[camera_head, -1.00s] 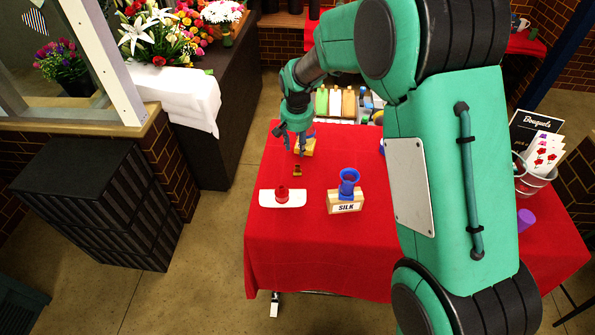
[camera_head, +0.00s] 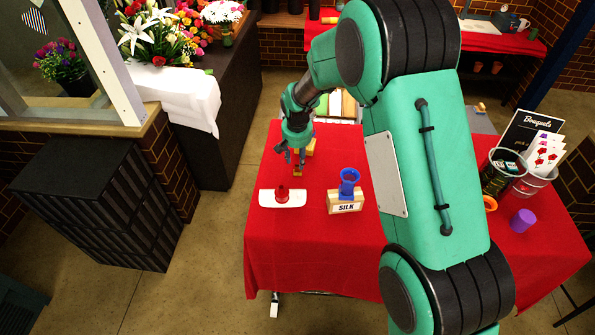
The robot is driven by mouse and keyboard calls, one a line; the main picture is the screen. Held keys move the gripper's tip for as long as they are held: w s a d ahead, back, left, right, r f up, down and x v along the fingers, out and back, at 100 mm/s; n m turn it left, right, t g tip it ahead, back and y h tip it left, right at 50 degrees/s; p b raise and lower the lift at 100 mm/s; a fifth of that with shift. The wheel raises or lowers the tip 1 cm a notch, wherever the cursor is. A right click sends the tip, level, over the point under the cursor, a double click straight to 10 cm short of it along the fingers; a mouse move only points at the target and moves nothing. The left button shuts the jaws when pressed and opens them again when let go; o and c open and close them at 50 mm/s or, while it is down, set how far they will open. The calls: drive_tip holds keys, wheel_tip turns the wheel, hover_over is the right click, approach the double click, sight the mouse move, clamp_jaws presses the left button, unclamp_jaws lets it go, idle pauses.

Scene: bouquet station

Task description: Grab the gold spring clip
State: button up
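The gold spring clip (camera_head: 297,173) is a small yellowish piece on the red tablecloth, left of the table's middle and behind the white tray. My gripper (camera_head: 296,165) points down right over it, with its two fingers apart. The fingertips partly cover the clip. I cannot tell from this view whether they touch it.
A white tray (camera_head: 266,198) with a red object (camera_head: 282,194) on it lies in front of the clip. A wooden block marked SILK (camera_head: 345,207) holds a blue piece (camera_head: 348,183) to the right. A wooden block (camera_head: 309,147) stands just behind my gripper. A purple cup (camera_head: 523,220) stands far right.

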sight(297, 166)
drive_tip(key=shift+w+d+f, duration=0.1)
drive_tip(key=shift+w+f, duration=0.1)
drive_tip(key=shift+f, duration=1.1)
drive_tip(key=shift+w+f, duration=0.15)
drive_tip(key=shift+f, duration=1.1)
drive_tip(key=shift+c, duration=0.2)
clamp_jaws()
